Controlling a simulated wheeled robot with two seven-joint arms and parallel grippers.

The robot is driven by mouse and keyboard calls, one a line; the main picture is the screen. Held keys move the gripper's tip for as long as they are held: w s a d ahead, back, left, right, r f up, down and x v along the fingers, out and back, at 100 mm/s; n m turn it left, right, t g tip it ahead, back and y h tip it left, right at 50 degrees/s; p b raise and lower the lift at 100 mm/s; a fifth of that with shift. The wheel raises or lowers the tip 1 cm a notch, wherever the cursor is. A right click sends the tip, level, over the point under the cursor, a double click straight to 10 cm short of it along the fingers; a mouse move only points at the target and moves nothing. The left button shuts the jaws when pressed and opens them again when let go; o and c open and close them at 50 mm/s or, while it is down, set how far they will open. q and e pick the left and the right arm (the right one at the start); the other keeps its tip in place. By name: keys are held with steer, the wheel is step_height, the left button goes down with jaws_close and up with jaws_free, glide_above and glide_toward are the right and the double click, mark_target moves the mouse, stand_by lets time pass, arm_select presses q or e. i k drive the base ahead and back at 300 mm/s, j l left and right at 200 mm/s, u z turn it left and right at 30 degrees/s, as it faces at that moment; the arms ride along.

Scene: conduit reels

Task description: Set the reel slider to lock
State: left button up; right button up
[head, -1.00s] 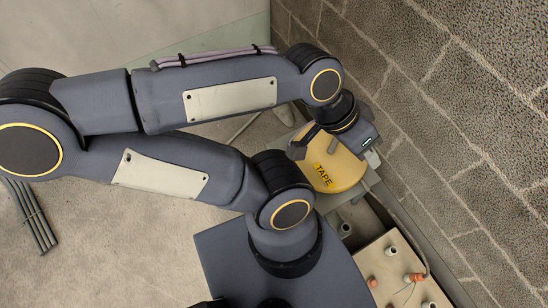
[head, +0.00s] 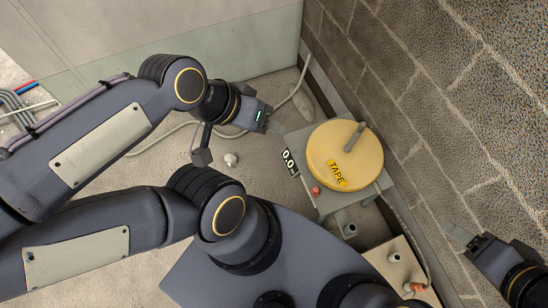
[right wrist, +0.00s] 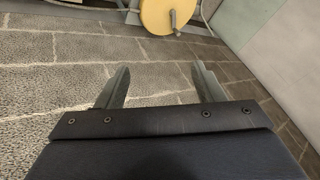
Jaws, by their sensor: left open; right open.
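The round yellow reel (head: 330,178) with a "TAPE" label sits on a grey base plate (head: 294,140) by the block wall. The reel also shows at the top of the right wrist view (right wrist: 158,14). My left gripper (head: 236,142) is open and empty, left of the reel and apart from it. My right gripper (head: 456,236) is open and empty at the right by the wall; its spread fingers show in the right wrist view (right wrist: 160,82).
A "0.0 m" display (head: 290,162) and a red button (head: 315,191) are at the base's left side. A pale panel with fittings (head: 398,262) stands below the reel. The block wall (head: 440,110) bounds the right.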

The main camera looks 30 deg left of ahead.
mark_target(315, 191)
steer(key=k+l+u, duration=0.2)
steer(key=k, duration=0.3)
steer(key=k+l+u, duration=0.25)
steer(key=k, duration=0.25)
steer(key=k+l, duration=0.25)
steer(key=k, duration=0.2)
